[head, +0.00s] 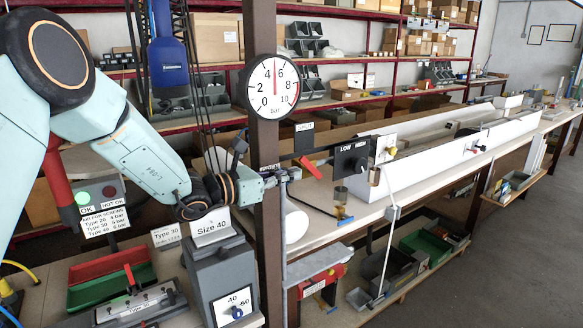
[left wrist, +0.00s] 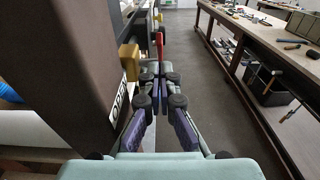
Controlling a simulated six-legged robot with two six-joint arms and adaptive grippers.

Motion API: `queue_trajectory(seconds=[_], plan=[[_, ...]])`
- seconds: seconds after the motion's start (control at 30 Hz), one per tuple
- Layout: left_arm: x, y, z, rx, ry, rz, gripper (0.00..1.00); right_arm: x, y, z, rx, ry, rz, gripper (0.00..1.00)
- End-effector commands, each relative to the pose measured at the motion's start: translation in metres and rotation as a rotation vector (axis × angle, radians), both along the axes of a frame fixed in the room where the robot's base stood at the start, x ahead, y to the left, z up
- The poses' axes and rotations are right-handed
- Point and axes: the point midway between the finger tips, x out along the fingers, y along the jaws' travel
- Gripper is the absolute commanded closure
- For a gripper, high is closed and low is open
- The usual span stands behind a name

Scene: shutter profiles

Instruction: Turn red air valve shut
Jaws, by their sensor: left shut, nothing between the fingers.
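The red air valve's lever (head: 311,167) shows in the head view just right of the brown post, beyond my left gripper. In the left wrist view the red lever (left wrist: 160,43) stands past my fingertips, with a yellow brass part (left wrist: 130,57) to its left. My left gripper (head: 286,175) reaches across the post from the left at the lever's height. Its fingers (left wrist: 160,76) are together with nothing between them. I cannot tell whether they touch the lever. The valve body is partly hidden by my gripper. My right gripper is not in view.
The post (head: 265,190) bears a round pressure gauge (head: 273,87), its needle pointing about straight up. A black LOW/HIGH switch box (head: 352,157) is to the right. A white "OPEN" label (left wrist: 118,103) sits on the post. A long bench runs behind; the floor (head: 460,240) is clear at right.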

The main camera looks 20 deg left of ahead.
Motion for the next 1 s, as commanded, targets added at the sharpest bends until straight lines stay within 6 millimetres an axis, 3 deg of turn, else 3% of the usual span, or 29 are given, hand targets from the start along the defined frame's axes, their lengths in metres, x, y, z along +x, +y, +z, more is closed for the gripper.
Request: queue_trajectory(seconds=[0.47,0.8,1.0], plan=[[0.005,-0.005,0.006,-0.001,0.002,0.000,1.00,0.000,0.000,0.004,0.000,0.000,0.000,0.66],[0.009,-0.007,0.013,-0.001,-0.001,0.000,1.00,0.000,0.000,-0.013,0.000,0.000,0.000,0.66],[0.009,-0.007,0.015,0.000,0.001,0.000,1.00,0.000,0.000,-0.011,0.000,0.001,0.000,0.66]])
